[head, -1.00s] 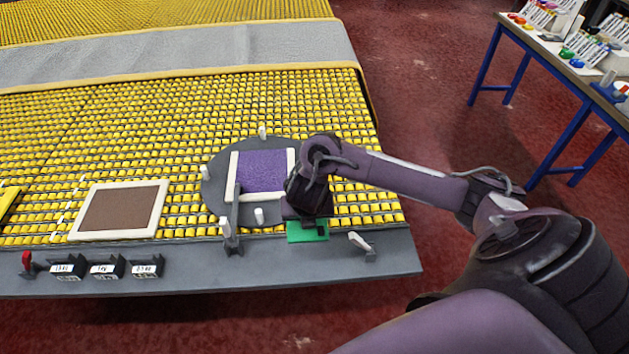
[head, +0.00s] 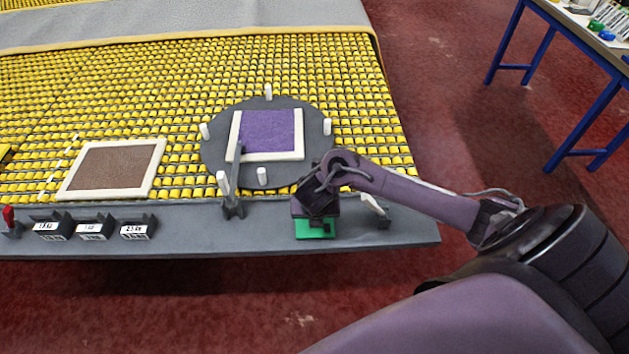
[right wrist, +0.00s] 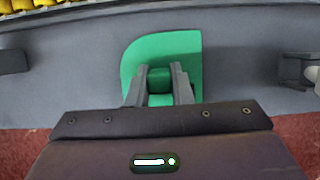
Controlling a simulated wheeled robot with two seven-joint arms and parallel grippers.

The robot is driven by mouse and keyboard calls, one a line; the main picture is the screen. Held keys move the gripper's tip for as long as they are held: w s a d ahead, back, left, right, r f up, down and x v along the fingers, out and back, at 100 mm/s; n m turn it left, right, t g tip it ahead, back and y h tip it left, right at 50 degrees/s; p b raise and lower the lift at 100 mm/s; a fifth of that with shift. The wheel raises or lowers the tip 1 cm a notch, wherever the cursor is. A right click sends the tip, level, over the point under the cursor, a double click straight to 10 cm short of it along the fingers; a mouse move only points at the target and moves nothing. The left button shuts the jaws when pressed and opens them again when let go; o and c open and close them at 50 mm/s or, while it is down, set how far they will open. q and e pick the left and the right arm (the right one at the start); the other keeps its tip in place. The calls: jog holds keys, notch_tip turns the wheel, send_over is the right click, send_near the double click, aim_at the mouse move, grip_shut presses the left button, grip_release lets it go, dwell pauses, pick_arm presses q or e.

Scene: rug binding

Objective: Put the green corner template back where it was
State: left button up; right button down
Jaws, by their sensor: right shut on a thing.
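The green corner template (head: 315,229) is at the grey front ledge of the roller table, right of the clamp post. In the right wrist view it is a flat green plate (right wrist: 150,48) with one rounded corner and a raised green grip. My right gripper (right wrist: 163,82) is shut on that grip, with a finger on each side. In the head view the gripper (head: 316,212) covers the template's far part. I cannot tell whether the template touches the ledge. My left gripper is not in view.
A dark round turntable (head: 215,155) with white pegs holds a purple rug sample (head: 268,131). A brown white-edged sample (head: 108,167) lies on the yellow rollers at left. Black labelled holders (head: 92,228) line the ledge. A white-tipped fixture (head: 375,205) stands close right of the gripper.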

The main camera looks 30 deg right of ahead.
jog(key=shift+w+f, duration=0.1)
jog(key=shift+f, duration=0.1)
jog(key=shift+f, duration=0.2)
jog(key=c, duration=1.3)
grip_release()
jog(key=shift+r, duration=0.15)
jog(key=shift+r, duration=0.35)
jog(key=p+v, duration=0.7)
jog(key=v, duration=0.4)
jog(key=shift+s+r+p, duration=0.2)
jog(key=shift+p, duration=0.2)
jog(key=shift+a, duration=0.1)
